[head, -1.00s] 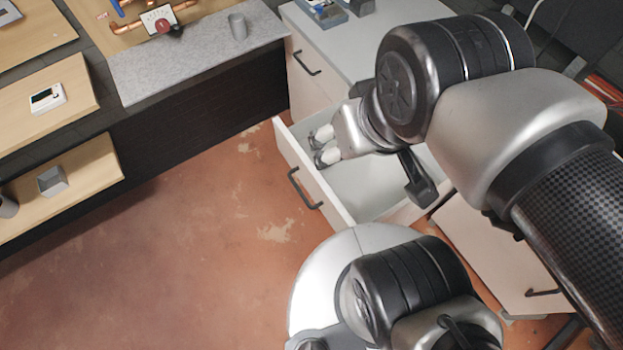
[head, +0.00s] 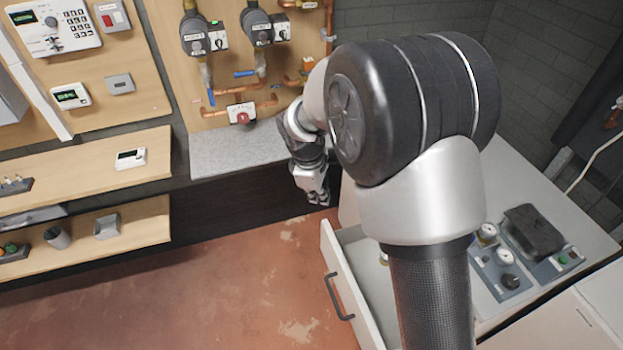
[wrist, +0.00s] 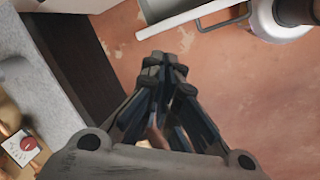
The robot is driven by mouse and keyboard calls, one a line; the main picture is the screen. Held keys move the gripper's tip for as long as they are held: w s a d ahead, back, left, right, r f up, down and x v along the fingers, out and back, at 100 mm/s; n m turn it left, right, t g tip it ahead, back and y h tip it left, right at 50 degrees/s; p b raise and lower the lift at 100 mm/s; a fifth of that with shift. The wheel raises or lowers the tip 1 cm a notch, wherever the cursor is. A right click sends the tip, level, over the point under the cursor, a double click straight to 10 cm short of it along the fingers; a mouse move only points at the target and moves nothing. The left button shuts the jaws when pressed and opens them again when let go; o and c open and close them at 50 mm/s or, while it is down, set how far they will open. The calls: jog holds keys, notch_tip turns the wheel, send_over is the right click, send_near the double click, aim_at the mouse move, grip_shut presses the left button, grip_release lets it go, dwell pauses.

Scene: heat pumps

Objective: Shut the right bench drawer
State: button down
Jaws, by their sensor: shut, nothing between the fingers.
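The bench drawer (head: 336,262) stands pulled out, its white front and dark bar handle (head: 338,298) facing left in the head view. My arm hides much of its inside. In the wrist view the drawer's front edge (wrist: 190,19) and handle (wrist: 222,19) show at the top. My gripper (head: 318,197) is shut and empty, past the drawer's far front corner and apart from it. In the wrist view the closed fingertips (wrist: 167,68) point towards the drawer, with floor showing between them and the handle.
The white bench top (head: 555,215) carries gauges and a dark box (head: 533,230). A grey stone ledge (head: 235,148) and a pipe board (head: 235,70) lie behind my gripper. Wooden shelves (head: 85,180) stand left. The red-brown floor (head: 230,280) before the drawer is clear.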

jog(key=w+a+f+n+h+p, duration=0.1)
jog(key=a+f+n, duration=0.25)
jog(key=f, duration=0.75)
jog(key=w+a+f+n, duration=0.1)
jog(key=a+f+n, duration=0.25)
jog(key=f, duration=0.75)
jog(key=w+d+f+b, duration=0.1)
jog(key=d+f+b, duration=0.1)
jog(key=d+f, duration=0.5)
jog(key=shift+w+f+g, duration=0.25)
jog(key=shift+f+g, duration=0.15)
jog(key=shift+f, duration=1.05)
jog(key=shift+d, duration=0.15)
